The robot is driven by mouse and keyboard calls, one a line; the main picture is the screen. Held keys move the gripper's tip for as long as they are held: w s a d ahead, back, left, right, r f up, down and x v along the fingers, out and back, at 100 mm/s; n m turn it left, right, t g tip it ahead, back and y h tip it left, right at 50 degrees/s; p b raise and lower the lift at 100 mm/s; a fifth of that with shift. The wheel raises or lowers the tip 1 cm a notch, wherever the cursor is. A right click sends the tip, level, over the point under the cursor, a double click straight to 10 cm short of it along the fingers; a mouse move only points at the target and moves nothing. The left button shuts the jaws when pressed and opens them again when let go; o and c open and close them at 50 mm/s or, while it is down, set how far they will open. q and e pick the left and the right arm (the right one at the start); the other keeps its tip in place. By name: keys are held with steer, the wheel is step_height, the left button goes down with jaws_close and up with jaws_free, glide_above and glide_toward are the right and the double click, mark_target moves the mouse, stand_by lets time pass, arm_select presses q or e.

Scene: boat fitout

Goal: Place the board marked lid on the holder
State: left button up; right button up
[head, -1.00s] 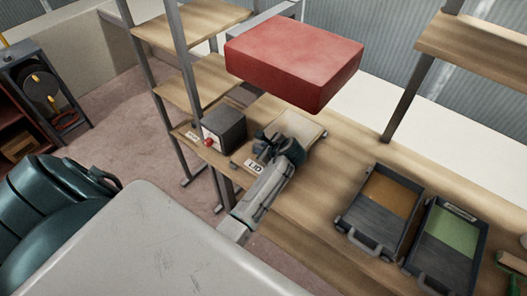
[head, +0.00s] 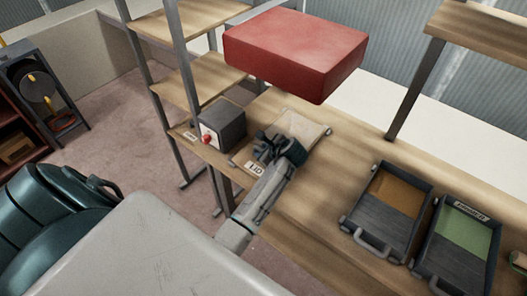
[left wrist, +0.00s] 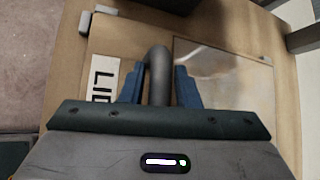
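The board marked lid (head: 299,124) is a pale wooden panel on the bench at the centre of the head view. Its white LID label (left wrist: 104,79) shows beside my gripper in the left wrist view. My left gripper (head: 270,146) is over the board. In the left wrist view its blue fingers (left wrist: 160,82) stand on either side of the board's grey curved handle (left wrist: 158,72) and look shut on it. Grey corner pieces (left wrist: 84,22) at the board's upper left seem to be the holder's. Whether the board lies flat in the holder is unclear. My right gripper is not in view.
A dark box with a red knob (head: 222,127) stands left of the board, close to a grey shelf post. A red block (head: 295,50) is above and behind. Two dark trays, orange-lined (head: 400,191) and green-lined (head: 464,232), are at right. Bare bench lies between.

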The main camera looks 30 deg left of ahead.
arm_select(q)
steer(key=shift+o, duration=0.9)
steer(key=shift+d+r, duration=0.1)
steer(key=shift+r, duration=0.1)
steer(key=p+v, duration=1)
steer(key=v, duration=0.1)
steer(key=shift+s+d+r, duration=0.15)
steer(key=shift+d+r, duration=0.05)
stand_by(0.4)
